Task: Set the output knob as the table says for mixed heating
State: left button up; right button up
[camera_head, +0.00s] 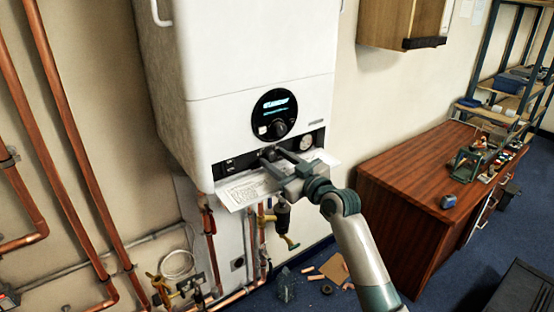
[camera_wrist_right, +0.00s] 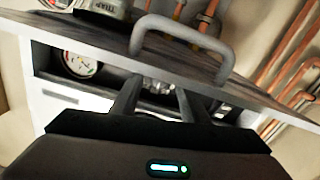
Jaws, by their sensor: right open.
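The white boiler (camera_head: 262,60) hangs on the wall, with a round black display (camera_head: 274,105) that has a dark knob (camera_head: 279,128) at its lower edge. Below it runs a black control strip (camera_head: 232,163) with small controls and a gauge (camera_head: 306,142). My right gripper (camera_head: 272,157) is at the middle of this strip, fingers pointing at it. My left gripper is not in view.
Copper pipes (camera_head: 62,110) run down the wall at left. Valves and pipes (camera_head: 284,222) hang below the boiler. A wooden desk (camera_head: 400,180) with items stands at right. In the right wrist view, a grey handle-like loop (camera_wrist_right: 182,40) lies close beyond the fingers.

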jog(key=shift+c, duration=0.6)
grip_shut()
jog(key=shift+m, duration=0.3)
jog(key=m+p, duration=0.1)
jog(key=m, duration=0.2)
jog(key=shift+r, duration=0.15)
jog(key=shift+m+p, duration=0.65)
jog(key=shift+m, duration=0.95)
jog(key=shift+o, duration=0.6)
grip_release()
